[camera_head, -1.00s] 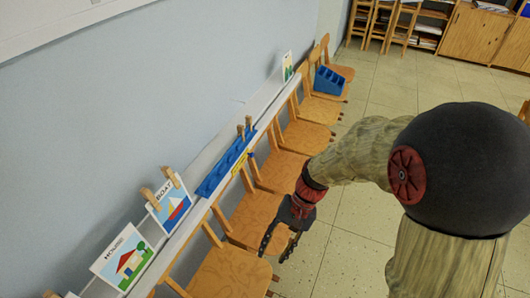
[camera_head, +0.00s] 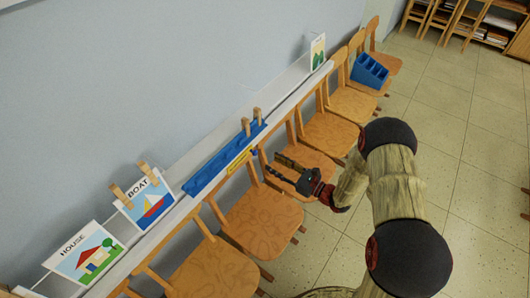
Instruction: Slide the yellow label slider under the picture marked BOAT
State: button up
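The picture marked BOAT (camera_head: 147,201) stands on the white ledge at the left, with wooden clothespins on its top edge. The yellow label slider (camera_head: 239,162) sits on the front of the ledge, to the right of the BOAT picture and below the blue tray. My gripper (camera_head: 271,166) is in front of the ledge, over a chair seat, to the right of the slider and apart from it. Its two dark fingers are spread and point left toward the ledge. Nothing shows between them.
The picture marked HOUSE (camera_head: 86,254) stands further left. A blue tray (camera_head: 205,176) lies on the ledge with clothespins at its right end. Another picture (camera_head: 317,52) stands at the far end. Several wooden chairs (camera_head: 262,215) line the ledge; one holds a blue organizer (camera_head: 369,71).

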aim_at(256, 154)
jog(key=b+x, duration=0.1)
jog(key=x, duration=0.6)
jog(key=shift+w+a+b, duration=0.15)
jog(key=shift+a+b, duration=0.2)
jog(key=shift+b, duration=0.05)
jog(key=shift+r, duration=0.1)
jog(key=c, duration=0.4)
grip_shut()
